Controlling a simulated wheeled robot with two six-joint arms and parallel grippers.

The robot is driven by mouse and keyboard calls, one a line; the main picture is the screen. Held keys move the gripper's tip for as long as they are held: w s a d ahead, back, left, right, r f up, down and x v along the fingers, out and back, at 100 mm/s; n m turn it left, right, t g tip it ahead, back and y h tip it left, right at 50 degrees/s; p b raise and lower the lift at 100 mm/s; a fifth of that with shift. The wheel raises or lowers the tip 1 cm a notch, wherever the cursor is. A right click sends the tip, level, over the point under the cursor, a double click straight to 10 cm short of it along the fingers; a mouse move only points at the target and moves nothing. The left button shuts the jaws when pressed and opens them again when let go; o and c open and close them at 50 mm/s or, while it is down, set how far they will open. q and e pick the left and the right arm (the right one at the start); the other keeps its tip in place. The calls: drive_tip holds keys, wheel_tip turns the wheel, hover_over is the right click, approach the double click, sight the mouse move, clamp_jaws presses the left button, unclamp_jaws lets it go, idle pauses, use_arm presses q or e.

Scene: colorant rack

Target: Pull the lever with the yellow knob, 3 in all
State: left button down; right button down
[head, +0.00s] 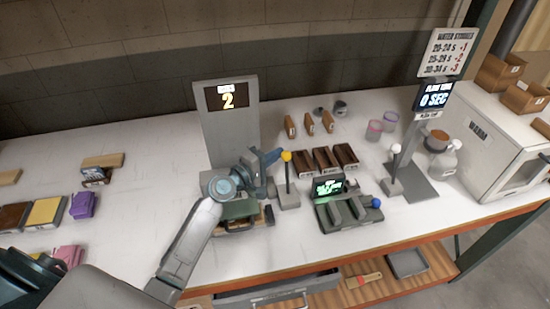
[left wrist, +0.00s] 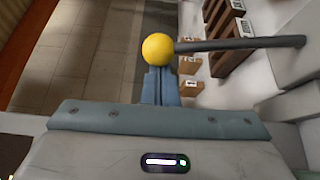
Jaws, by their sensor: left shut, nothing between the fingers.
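The lever's yellow knob (head: 286,156) sits atop a thin dark rod that rises from a small grey base (head: 289,197). My left gripper (head: 272,158) is shut and empty, just left of the knob in the head view. In the left wrist view the knob (left wrist: 157,49) lies straight beyond the shut blue-grey fingertips (left wrist: 160,72), its rod running to the right. Whether the fingertips touch the knob is unclear. A tall grey panel (head: 247,118) behind has a display (head: 228,97) reading 2. My right gripper is not in view.
Right of the lever stand dark wooden racks (head: 325,160) and a green device with a lit screen (head: 328,186) and a blue knob (head: 376,203). A white-knobbed lever (head: 396,149) and a white oven-like box (head: 485,150) are further right.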

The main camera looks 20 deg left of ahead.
sight(284, 159)
use_arm(q)
drive_tip(key=s+b, duration=0.1)
drive_tip(key=b, duration=0.1)
drive_tip(key=s+d+m+b, duration=0.1)
drive_tip(key=b, duration=0.2)
drive_tip(key=shift+s+d+r+t+b, duration=0.2)
drive_tip(key=shift+d+t+b, duration=0.1)
drive_tip(key=shift+t, duration=0.1)
drive_tip(key=shift+s+d+m+b, duration=0.2)
drive_tip(key=shift+s+m+b, duration=0.1)
drive_tip(key=shift+m, duration=0.2)
drive_tip(key=s+d+m+h+b, duration=0.1)
drive_tip(key=s+d+m+b, duration=0.1)
drive_tip(key=s+d+b, duration=0.2)
drive_tip(key=shift+s+f+t+b, duration=0.25)
drive_tip(key=shift+s+t+b, duration=0.15)
drive_tip(key=shift+s+b, duration=0.55)
